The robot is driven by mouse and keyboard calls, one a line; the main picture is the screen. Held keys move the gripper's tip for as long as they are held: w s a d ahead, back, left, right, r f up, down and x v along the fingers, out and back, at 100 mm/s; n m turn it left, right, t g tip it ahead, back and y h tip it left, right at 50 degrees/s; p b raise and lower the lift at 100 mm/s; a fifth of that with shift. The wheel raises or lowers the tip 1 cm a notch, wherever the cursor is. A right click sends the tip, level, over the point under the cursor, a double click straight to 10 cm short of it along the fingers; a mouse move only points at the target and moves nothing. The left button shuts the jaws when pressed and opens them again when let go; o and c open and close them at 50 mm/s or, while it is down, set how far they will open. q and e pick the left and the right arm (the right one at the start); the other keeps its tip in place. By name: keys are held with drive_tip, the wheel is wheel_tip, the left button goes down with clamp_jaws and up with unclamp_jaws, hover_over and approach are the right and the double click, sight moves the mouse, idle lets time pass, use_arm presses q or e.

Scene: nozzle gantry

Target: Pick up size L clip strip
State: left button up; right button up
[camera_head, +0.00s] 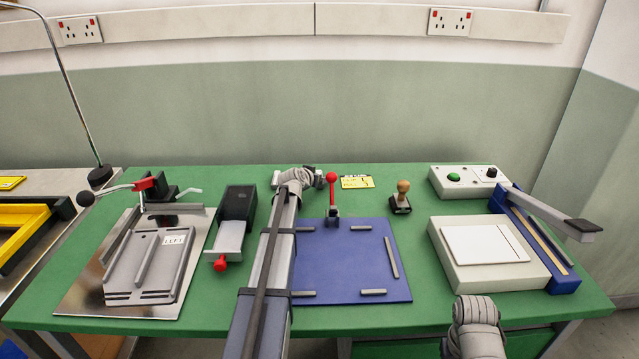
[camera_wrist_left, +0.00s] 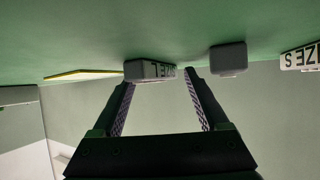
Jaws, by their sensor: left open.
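Only my right arm's wrist part shows, at the bottom right.
A plain grey block (camera_wrist_left: 228,58) and a "SIZE S" label (camera_wrist_left: 301,57) are near the strip. A yellow card (camera_head: 357,182), a red-knobbed clamp (camera_head: 332,180) on a blue plate (camera_head: 345,265) and a wooden-handled stamp (camera_head: 401,198) stand close by.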

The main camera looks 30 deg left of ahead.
use_arm(q)
clamp_jaws()
idle(0.5)
